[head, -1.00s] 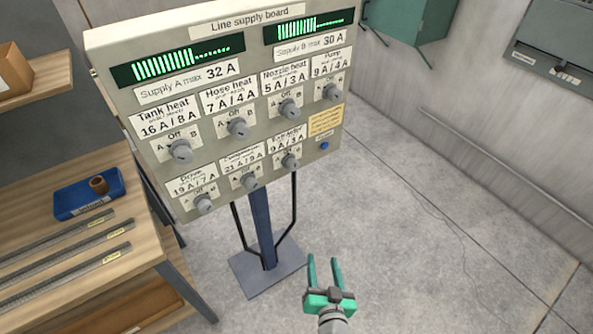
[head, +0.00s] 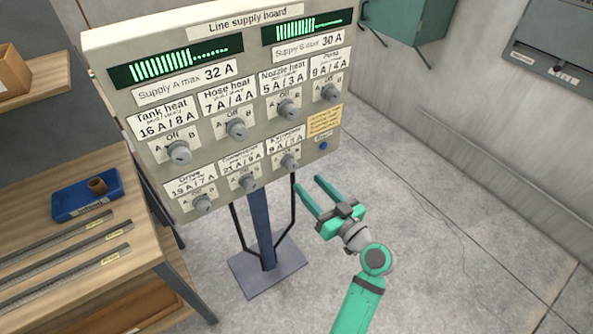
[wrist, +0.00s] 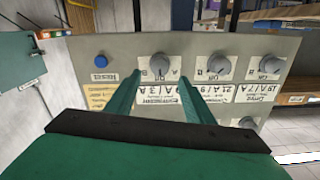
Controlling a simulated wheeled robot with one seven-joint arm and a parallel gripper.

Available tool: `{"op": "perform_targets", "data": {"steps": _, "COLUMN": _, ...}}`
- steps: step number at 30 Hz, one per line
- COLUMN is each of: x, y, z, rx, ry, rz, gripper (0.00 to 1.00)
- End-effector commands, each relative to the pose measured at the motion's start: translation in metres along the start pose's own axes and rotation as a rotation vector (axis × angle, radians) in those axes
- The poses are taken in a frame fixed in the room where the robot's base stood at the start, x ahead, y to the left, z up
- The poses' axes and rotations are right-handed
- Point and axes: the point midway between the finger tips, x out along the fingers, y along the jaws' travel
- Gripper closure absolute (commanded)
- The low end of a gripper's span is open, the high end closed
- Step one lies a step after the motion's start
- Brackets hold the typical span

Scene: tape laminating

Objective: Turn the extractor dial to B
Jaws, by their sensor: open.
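The line supply board (head: 105,88) carries two rows of grey dials, each labelled A, Off and B. The extractor dial (head: 289,163) is at the right end of the lower row, under a 9 A / 3 A label. I cannot tell its setting for sure. My gripper (head: 307,184) is open and empty, just below and right of this dial. In the wrist view the board appears upside down, and the extractor dial (wrist: 158,66) lies between the lines of my two fingers. The fingers appear short of the dial, not around it.
The compressor dial (head: 248,183) is close on the left, and a blue reset button (head: 323,146) is to the right. A blue post (head: 262,228) holds up the board. A wooden bench (head: 50,235) with a blue tray (head: 70,207) stands at left. The floor at right is clear.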

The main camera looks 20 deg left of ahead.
Motion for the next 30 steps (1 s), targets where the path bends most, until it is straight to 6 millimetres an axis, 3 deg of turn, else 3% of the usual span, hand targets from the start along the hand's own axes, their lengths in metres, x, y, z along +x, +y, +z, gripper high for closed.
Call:
{"op": "perform_targets", "data": {"steps": 6, "x": 0.040, "y": 0.000, "z": -0.001, "rx": -0.001, "ry": 0.000, "rz": -0.001, "gripper": 0.52}}
{"op": "perform_targets", "data": {"steps": 12, "x": 0.068, "y": -0.001, "z": 0.000, "rx": 0.000, "ry": -0.001, "rz": -0.002, "gripper": 0.52}}
{"op": "perform_targets", "data": {"steps": 18, "x": 0.079, "y": -0.002, "z": 0.000, "rx": 0.001, "ry": 0.000, "rz": -0.003, "gripper": 0.52}}
{"op": "perform_targets", "data": {"steps": 26, "x": 0.078, "y": 0.001, "z": 0.000, "rx": 0.001, "ry": 0.001, "rz": 0.003, "gripper": 0.52}}
{"op": "perform_targets", "data": {"steps": 30, "x": 0.077, "y": 0.002, "z": 0.000, "rx": 0.001, "ry": 0.001, "rz": 0.004, "gripper": 0.83}}
